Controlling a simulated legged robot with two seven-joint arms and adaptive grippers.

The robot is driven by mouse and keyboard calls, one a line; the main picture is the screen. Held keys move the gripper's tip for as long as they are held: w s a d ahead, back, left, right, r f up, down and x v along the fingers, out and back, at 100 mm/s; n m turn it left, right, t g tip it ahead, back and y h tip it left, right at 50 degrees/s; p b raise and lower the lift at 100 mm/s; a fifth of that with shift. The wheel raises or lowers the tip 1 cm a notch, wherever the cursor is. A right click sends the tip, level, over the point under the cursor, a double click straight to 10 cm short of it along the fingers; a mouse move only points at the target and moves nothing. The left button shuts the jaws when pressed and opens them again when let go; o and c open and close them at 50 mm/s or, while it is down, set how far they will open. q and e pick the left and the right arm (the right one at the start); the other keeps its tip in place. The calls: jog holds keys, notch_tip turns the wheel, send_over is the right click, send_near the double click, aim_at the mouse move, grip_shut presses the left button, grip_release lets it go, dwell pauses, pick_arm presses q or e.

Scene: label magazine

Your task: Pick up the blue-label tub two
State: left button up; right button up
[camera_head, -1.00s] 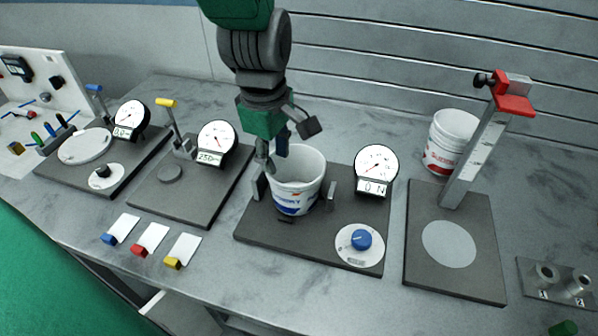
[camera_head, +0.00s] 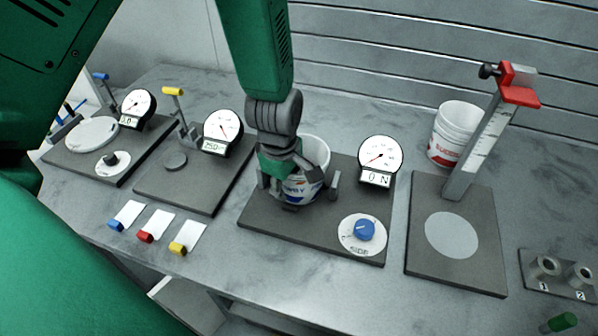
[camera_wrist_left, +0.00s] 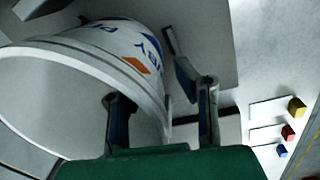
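The white tub with a blue label (camera_head: 318,152) stands upright on a dark fixture plate in the middle of the bench. My left gripper (camera_head: 284,183) is down at its near left side and hides part of it. In the left wrist view the tub (camera_wrist_left: 95,42) fills the upper left, its blue lettering and orange mark visible. The left gripper (camera_wrist_left: 162,112) shows two separated fingers there: one overlaps the tub's opening, the other is outside the rim with a visible gap. It looks open. My right gripper is not in view.
A force gauge (camera_head: 379,160) and blue knob (camera_head: 364,230) share the tub's plate (camera_head: 300,222). A red-label tub (camera_head: 455,132) stands behind a post with a red clamp (camera_head: 519,96). Two more gauge stations stand left; coloured tags (camera_head: 185,239) lie in front.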

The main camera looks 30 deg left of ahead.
pick_arm(q)
jog(key=shift+d, duration=0.25)
jog(key=shift+s+d+r, duration=0.1)
grip_shut()
jog(key=shift+a, duration=0.25)
jog(key=shift+r, duration=0.35)
notch_tip(320, 180, up, 9)
jog(key=shift+d, duration=0.1)
jog(key=shift+r, duration=0.1)
